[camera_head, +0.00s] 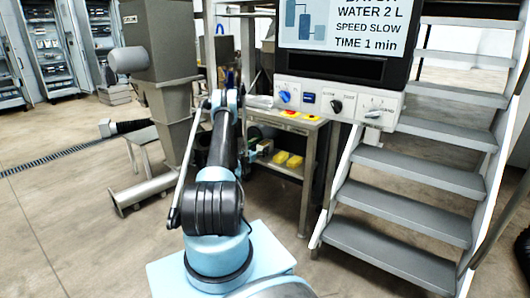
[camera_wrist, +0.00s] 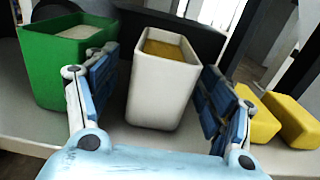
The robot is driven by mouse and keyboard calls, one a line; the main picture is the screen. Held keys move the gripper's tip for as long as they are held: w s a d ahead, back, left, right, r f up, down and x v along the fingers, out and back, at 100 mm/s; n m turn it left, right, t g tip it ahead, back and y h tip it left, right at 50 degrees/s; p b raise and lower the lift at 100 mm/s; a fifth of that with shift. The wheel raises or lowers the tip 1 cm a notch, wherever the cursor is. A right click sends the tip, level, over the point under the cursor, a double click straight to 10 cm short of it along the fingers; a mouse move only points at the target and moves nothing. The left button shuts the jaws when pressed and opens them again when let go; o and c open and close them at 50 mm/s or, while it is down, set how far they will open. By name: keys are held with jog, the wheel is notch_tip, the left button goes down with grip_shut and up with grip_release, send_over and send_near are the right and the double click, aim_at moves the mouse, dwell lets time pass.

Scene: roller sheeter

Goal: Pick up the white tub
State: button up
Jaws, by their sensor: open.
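The white tub (camera_wrist: 161,88) stands upright on a grey shelf in the wrist view, with yellowish-brown contents at its open top. My gripper (camera_wrist: 157,100) is open, with one blue-padded finger to the left of the tub and the other to its right. The tub sits between the fingers, and a visible gap remains on the left side. The right finger is close to the tub's side; I cannot tell whether it touches. In the head view my arm reaches towards the workbench and hides the tub.
A green tub (camera_wrist: 62,62) with pale contents stands just left of the left finger. Yellow blocks (camera_wrist: 295,122) lie right of the right finger and also show on the lower shelf (camera_head: 287,159). A control panel (camera_head: 335,100) and metal stairs (camera_head: 415,190) stand to the right.

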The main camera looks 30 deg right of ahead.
aim_at(266, 142)
jog(key=shift+f+x, duration=0.15)
jog(key=shift+x, duration=1.1)
jog(key=shift+f+x, duration=0.15)
jog(key=shift+x, duration=1.1)
jog(key=c, duration=1.4)
